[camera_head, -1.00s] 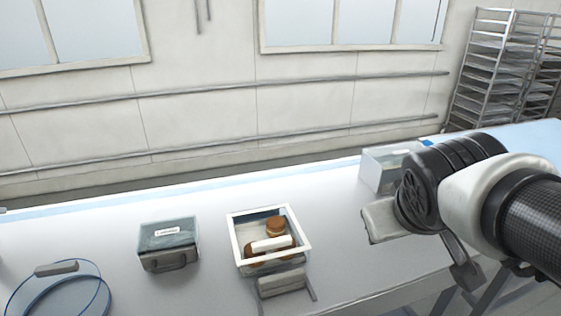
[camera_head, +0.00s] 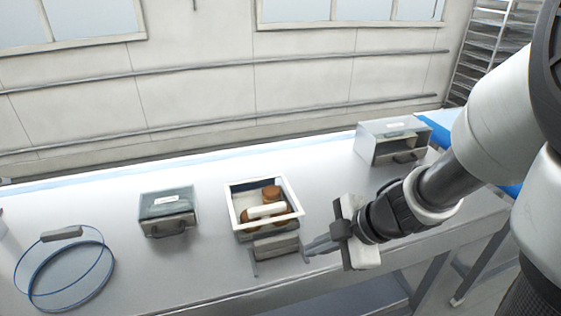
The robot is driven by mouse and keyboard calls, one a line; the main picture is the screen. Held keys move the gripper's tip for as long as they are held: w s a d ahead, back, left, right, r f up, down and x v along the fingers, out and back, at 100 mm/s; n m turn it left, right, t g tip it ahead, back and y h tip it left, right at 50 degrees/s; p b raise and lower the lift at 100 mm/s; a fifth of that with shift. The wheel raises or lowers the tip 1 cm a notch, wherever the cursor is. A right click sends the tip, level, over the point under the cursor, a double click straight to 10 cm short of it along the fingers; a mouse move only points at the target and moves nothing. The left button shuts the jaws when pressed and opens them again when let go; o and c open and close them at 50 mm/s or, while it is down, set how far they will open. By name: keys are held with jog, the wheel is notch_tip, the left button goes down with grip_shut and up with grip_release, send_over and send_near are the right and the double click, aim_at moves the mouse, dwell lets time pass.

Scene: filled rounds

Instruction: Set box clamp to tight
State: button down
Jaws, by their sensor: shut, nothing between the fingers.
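An open box (camera_head: 238,206) with a pale rim stands on the table, with round brown items (camera_head: 270,193) and a white bar-shaped piece (camera_head: 267,211) in it. A grey clamp-like part (camera_head: 276,247) with two short arms sits at the box's front side. My gripper (camera_head: 308,249) is shut and empty, its fingertips close to the right end of that part. I cannot tell whether they touch it. The clamp's setting is too small to read.
A lidded grey box with a label (camera_head: 168,213) stands to the left. A blue hoop with a grey block (camera_head: 70,270) lies at far left. A clear-sided box (camera_head: 392,141) stands at the back right. The grey table (camera_head: 120,215) is bare between them.

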jog(key=b, duration=0.5)
send_near(275, 250)
notch_tip(275, 250, down, 4)
jog(key=s, duration=0.3)
jog(key=w+a, duration=0.2)
jog(key=w, duration=0.1)
jog(key=shift+w+r, duration=0.15)
jog(key=shift+w, duration=0.1)
jog(key=shift+w+a, duration=0.15)
jog(key=shift+w, duration=0.35)
